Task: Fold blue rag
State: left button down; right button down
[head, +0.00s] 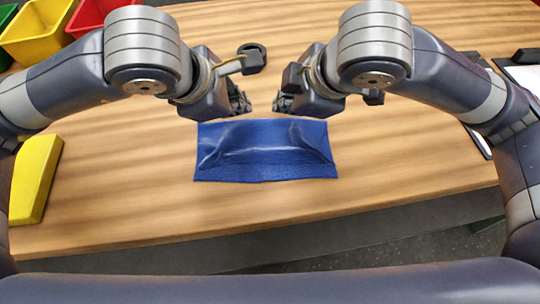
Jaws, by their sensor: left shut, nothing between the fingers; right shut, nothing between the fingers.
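The blue rag (265,165) lies on the wooden table near its front edge. It is a wide rectangle with raised creases along its left, middle and right parts. My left gripper (241,104) is just beyond the rag's far edge, left of centre, shut and empty. My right gripper (283,105) is just beyond the same edge, right of centre, also shut and empty. The two grippers face each other with a small gap between them. How high they are above the table is hard to tell.
The wooden table (390,150) is clear around the rag. A yellow block (35,178) lies at the left edge. Yellow (38,30), red (95,14) and green bins stand at the back left. A white sheet or board (524,75) with dark items lies at the right.

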pick_arm(q)
jog(key=shift+w+d+f, duration=0.25)
jog(key=shift+f, duration=0.35)
pick_arm(e)
jog(key=shift+w+a+f, duration=0.25)
jog(key=shift+a+f, duration=0.05)
jog(key=shift+f, duration=0.3)
pick_arm(q)
jog(key=shift+s+r, duration=0.1)
jog(key=shift+s, duration=0.05)
pick_arm(e)
jog(key=shift+s+r, duration=0.1)
jog(key=shift+s, duration=0.05)
